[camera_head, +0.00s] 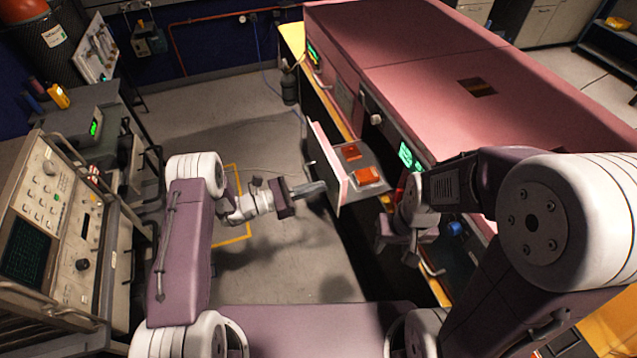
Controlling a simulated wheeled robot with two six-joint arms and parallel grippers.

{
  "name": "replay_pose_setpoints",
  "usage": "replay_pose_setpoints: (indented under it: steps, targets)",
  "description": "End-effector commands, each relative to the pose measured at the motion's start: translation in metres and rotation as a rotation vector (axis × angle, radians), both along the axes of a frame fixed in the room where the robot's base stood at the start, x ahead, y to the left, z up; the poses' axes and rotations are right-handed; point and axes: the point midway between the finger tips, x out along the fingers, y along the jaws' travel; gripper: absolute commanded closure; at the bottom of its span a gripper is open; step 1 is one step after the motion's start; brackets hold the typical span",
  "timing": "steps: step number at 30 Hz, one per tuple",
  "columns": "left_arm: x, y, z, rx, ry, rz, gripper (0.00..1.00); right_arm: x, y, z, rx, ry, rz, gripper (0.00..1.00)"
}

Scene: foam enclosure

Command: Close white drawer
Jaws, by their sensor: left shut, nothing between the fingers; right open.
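The white drawer (326,163) sticks out of the front of the pink foam enclosure (430,70), pulled open toward the left. Orange-red blocks (367,174) lie inside it. My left gripper (312,188) is shut and empty, with its fingertips close to the outer side of the drawer's front panel; I cannot tell whether they touch it. My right gripper (388,243) is open, below and to the right of the drawer near the enclosure's front, partly hidden by its own arm.
Green-lit displays (410,155) and knobs sit on the enclosure's front. A beige instrument rack (45,210) stands at the left, with a grey bench (85,135) behind it. The grey floor between is clear, with yellow tape (234,238) on it.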

Motion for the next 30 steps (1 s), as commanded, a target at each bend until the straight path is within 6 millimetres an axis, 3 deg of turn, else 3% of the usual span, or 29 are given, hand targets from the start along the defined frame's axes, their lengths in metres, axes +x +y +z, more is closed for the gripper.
replay_pose_setpoints:
  steps: [18,23,30]
  targets:
    - [0.005,-0.014,-0.002,-0.001,-0.001,-0.001,1.00,0.000,0.000,-0.001,0.000,0.000,0.000,0.51]
    - [0.011,-0.037,-0.004,0.000,-0.003,-0.004,1.00,0.000,0.000,-0.013,0.000,0.000,0.000,0.51]
    - [0.028,-0.091,-0.006,0.000,-0.005,-0.005,1.00,0.000,0.000,-0.041,0.000,0.000,0.000,0.51]
